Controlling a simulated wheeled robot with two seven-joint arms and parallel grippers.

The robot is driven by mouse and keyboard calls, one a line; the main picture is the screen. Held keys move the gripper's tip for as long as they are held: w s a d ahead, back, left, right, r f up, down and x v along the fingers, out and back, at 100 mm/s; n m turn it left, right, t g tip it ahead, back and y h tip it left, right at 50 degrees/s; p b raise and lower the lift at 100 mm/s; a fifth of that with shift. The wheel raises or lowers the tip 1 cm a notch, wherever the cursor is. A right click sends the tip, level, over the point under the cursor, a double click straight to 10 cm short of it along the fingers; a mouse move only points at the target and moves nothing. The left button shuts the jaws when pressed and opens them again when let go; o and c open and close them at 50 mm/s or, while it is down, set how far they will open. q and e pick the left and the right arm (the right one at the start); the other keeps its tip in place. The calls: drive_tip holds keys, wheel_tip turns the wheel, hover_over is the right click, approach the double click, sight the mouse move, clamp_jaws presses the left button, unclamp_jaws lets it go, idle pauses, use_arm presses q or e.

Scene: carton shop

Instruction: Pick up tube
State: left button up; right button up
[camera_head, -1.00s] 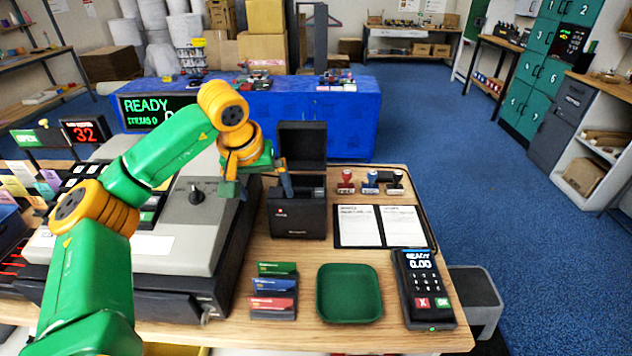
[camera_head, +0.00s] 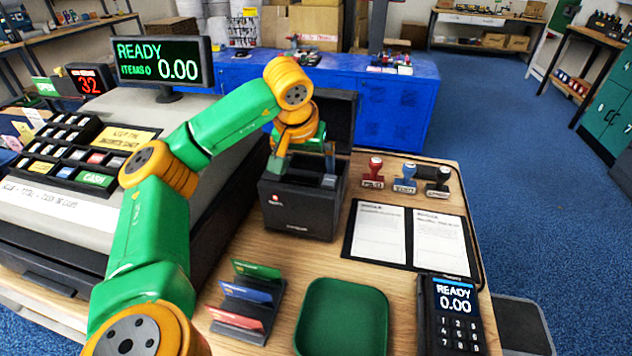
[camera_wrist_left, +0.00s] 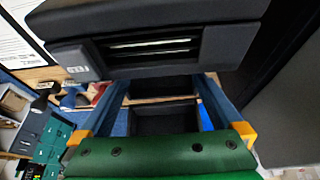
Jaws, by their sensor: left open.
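I cannot make out a tube in either view. A black box (camera_head: 298,212) with its lid (camera_head: 337,115) raised stands on the wooden counter, with compartments inside. My left gripper (camera_head: 303,160) is open over the box's opening, fingers pointing down; its arm hides part of the inside. In the left wrist view, the two blue fingers (camera_wrist_left: 165,92) stand apart with dark compartments between and beyond them. A black housing with a pale-striped slot (camera_wrist_left: 152,45) fills the top of that view. Nothing shows held between the fingers. My right gripper is not in view.
A green tray (camera_head: 342,318), a card holder (camera_head: 243,300) and a card terminal (camera_head: 452,312) are in front. A cash register (camera_head: 75,215) fills the left.

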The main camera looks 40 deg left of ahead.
use_arm(q)
drive_tip(key=p+x, duration=0.1)
drive_tip(key=x, duration=0.4)
drive_tip(key=shift+w+a+f, duration=0.1)
drive_tip(key=shift+a+f, duration=0.05)
drive_tip(key=shift+f, duration=0.05)
drive_tip(key=shift+w+f, duration=0.15)
drive_tip(key=shift+f, duration=0.1)
drive_tip(key=c, duration=1.3)
wheel_tip(320, 180, up, 3)
drive_tip(key=shift+r, duration=0.2)
drive_tip(key=s+d+r, duration=0.1)
drive_tip(key=d+r, duration=0.2)
drive_tip(key=d, duration=0.1)
drive_tip(key=s+d+r, duration=0.1)
drive_tip(key=d+r, duration=0.2)
drive_tip(key=d, duration=0.2)
drive_tip(key=s+d+r, duration=0.2)
drive_tip(key=d+r, duration=0.1)
drive_tip(key=d, duration=0.1)
drive_tip(key=shift+d+r, duration=0.3)
drive_tip(key=shift+r, duration=0.1)
drive_tip(key=shift+w, duration=0.1)
